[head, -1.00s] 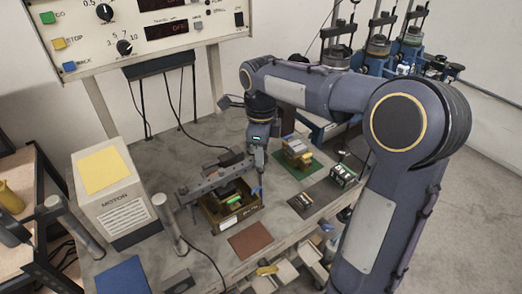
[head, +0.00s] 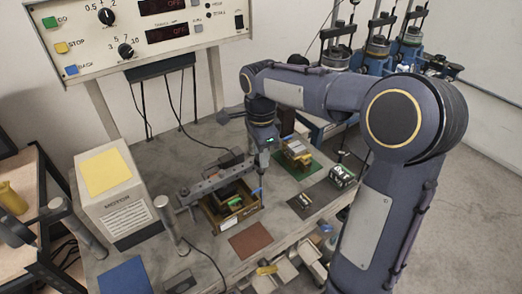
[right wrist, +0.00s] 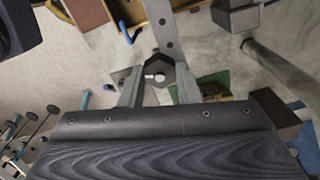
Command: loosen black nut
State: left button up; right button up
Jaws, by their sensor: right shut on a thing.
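The black nut (right wrist: 165,65) is a dark hexagon with a bright stud end in its middle, at the end of a grey flat bar (right wrist: 165,27) in the right wrist view. My right gripper (right wrist: 158,84) is shut on the nut, one finger on either side of it. In the head view my right gripper (head: 263,168) points down at the right end of the grey bar (head: 205,186); the nut is too small to tell there. The bar spans above a brass-coloured open box (head: 236,217). My left gripper is not in view.
A motor box (head: 122,205) with a yellow top and metal posts (head: 170,225) stand left of the bar. A brown mat (head: 250,240) lies in front. A control panel (head: 145,30) stands behind.

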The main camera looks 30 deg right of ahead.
jog(key=n+p, duration=0.1)
jog(key=n, duration=1)
jog(key=shift+n+p, duration=0.35)
jog(key=shift+n, duration=0.05)
dwell(0.3)
jog(key=o, duration=1)
notch_tip(320, 180, up, 8)
jog(key=shift+f+b, duration=0.1)
jog(key=shift+b, duration=0.25)
